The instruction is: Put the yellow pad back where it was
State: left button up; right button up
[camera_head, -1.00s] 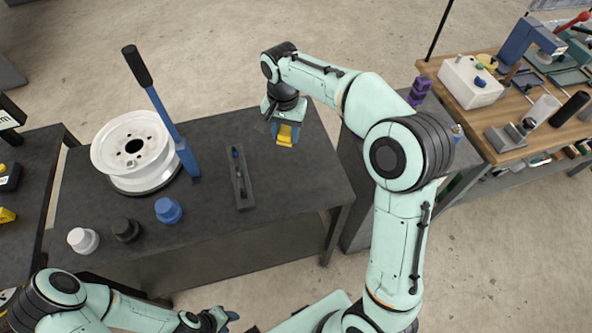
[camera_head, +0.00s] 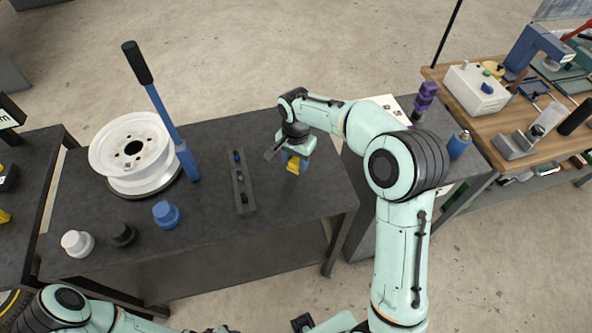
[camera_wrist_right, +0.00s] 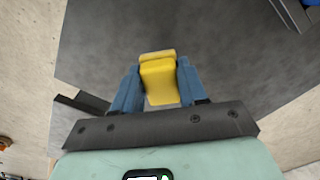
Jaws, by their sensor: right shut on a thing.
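The yellow pad (camera_head: 293,165) is held in my right gripper (camera_head: 296,158), over the right part of the dark table (camera_head: 320,195). In the right wrist view the yellow pad (camera_wrist_right: 159,80) sits between the two blue fingers of the right gripper (camera_wrist_right: 160,88), which are shut on it. I cannot tell how high the pad is above the table top. My left arm shows at the bottom left; its gripper (camera_head: 222,330) is cut off by the lower edge, and its fingers cannot be made out.
A dark slotted tray (camera_head: 243,182) lies left of the right gripper. A white wheel rim (camera_head: 133,150) with a blue lever (camera_head: 165,115) stands farther left. Blue (camera_head: 166,213), black (camera_head: 122,234) and white (camera_head: 77,243) pieces stand near the front edge. A grey side table with a purple piece (camera_head: 424,97) is at right.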

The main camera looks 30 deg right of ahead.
aim_at(296, 177)
pick_arm(q)
jog(key=shift+s+f, duration=0.1)
jog(key=shift+f, duration=0.1)
pick_arm(e)
notch_tip(296, 177, down, 5)
jog(key=shift+r, duration=0.1)
jog(key=o, duration=1.1)
jog(key=shift+f, duration=0.2)
pick_arm(q)
jog(key=shift+s+f, duration=0.1)
pick_arm(e)
jog(key=shift+r, duration=0.3)
pick_arm(q)
jog(key=shift+w+r+p, duration=0.45)
jog(key=shift+w+r, duration=0.15)
jog(key=shift+r, duration=0.2)
pick_arm(e)
notch_tip(296, 177, up, 12)
jog(key=shift+f, duration=0.1)
